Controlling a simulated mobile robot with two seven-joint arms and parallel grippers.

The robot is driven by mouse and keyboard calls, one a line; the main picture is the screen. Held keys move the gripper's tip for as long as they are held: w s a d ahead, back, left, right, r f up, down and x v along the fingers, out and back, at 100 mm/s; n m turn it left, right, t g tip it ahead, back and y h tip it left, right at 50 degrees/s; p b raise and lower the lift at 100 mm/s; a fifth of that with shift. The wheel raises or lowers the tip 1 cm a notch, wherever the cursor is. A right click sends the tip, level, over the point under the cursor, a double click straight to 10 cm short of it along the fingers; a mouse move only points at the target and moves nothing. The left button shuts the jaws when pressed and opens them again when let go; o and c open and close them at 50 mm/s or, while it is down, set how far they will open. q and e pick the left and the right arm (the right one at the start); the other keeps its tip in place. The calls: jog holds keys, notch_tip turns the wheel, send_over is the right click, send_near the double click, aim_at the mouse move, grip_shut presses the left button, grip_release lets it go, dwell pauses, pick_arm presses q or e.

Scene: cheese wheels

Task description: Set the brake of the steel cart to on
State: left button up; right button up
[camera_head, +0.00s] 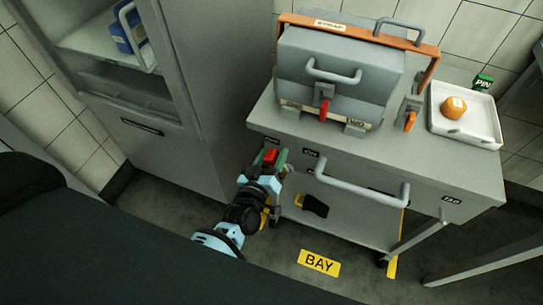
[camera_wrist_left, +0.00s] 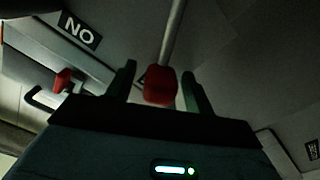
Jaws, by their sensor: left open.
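The grey steel cart (camera_head: 440,165) stands right of centre in the head view, with a push handle (camera_head: 360,190) on its front. A red knob (camera_head: 270,156) shows at the cart's left front edge. In the left wrist view the red knob (camera_wrist_left: 160,86) sits on the end of a pale rod. My left gripper (camera_head: 273,158) is open, with its green fingers on either side of the knob; in the wrist view the gripper (camera_wrist_left: 160,88) shows gaps beside it. A small label (camera_head: 310,153) on the cart front seems to read ON; a wrist-view label (camera_wrist_left: 80,29) reads NO, perhaps inverted. My right gripper is not in view.
On the cart stand a grey box (camera_head: 340,75) with a red lever (camera_head: 323,110), an orange latch (camera_head: 410,120) and a white tray (camera_head: 465,125) holding an orange round (camera_head: 453,108). A grey cabinet (camera_head: 210,110) stands close left. A yellow BAY sign (camera_head: 319,263) marks the floor.

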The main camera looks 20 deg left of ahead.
pick_arm(q)
jog(key=shift+c, duration=0.3)
grip_shut()
dwell(0.3)
